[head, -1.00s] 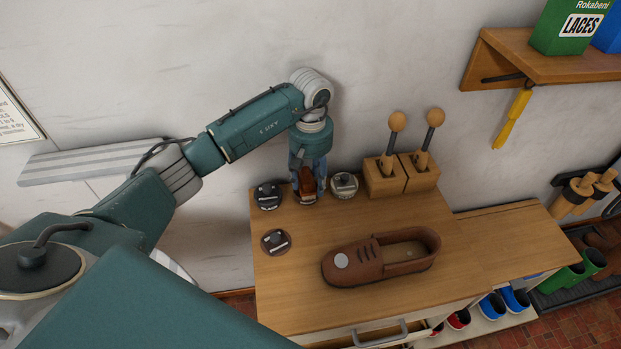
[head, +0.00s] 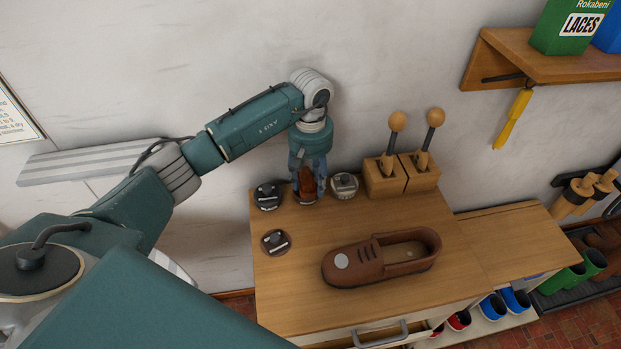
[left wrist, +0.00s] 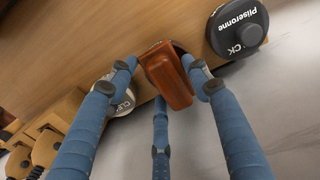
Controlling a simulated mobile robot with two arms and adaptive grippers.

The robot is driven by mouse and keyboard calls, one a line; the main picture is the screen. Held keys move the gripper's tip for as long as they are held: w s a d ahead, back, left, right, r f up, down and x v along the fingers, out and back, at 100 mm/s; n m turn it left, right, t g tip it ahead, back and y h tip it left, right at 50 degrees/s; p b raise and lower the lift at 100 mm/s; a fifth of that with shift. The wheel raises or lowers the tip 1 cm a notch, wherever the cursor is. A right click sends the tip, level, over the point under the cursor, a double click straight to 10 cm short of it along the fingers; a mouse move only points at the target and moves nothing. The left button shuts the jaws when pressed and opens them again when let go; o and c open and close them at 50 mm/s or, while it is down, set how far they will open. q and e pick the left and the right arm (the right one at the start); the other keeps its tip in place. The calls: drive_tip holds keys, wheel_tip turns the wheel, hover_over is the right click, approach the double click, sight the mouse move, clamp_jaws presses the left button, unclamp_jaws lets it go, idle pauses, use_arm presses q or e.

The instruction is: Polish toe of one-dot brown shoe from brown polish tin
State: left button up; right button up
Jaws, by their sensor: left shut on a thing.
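The brown shoe (head: 385,258) lies on the bench top with its toe to the left, a single pale grey dot on that end. My left gripper (head: 307,186) points down at the back of the bench, shut on a reddish-brown block-shaped applicator. The applicator (left wrist: 168,80) shows between the fingers in the left wrist view. A dark round tin rim shows partly behind it; whether they touch is unclear. My right gripper is out of view.
A black tin (head: 268,196) and a pale-lidded tin (head: 344,185) flank my left gripper. Wooden blocks (head: 402,176) holding two round-knobbed handles stand behind the shoe. A shelf (head: 535,65) juts from the wall at right. The bench front left of the shoe is clear.

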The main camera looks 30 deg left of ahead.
sight(311, 177)
use_arm(q)
drive_tip(key=shift+r+p, duration=0.55)
drive_tip(key=shift+r, duration=0.35)
drive_tip(key=shift+r+p, duration=1.1)
drive_tip(key=shift+r, duration=1.45)
drive_tip(key=shift+r, duration=0.1)
drive_tip(key=shift+d+r, duration=0.25)
drive_tip(key=shift+r, duration=0.05)
drive_tip(key=s+d+r+m, duration=0.4)
drive_tip(key=s+d+r, duration=0.2)
drive_tip(key=s+r, duration=0.1)
drive_tip(key=s+d+r+m, duration=0.1)
drive_tip(key=s+r+m, duration=0.1)
drive_tip(key=s, duration=1)
drive_tip(key=shift+s+r+m, duration=0.25)
drive_tip(key=shift+s+m, duration=0.1)
drive_tip(key=shift+m, duration=0.45)
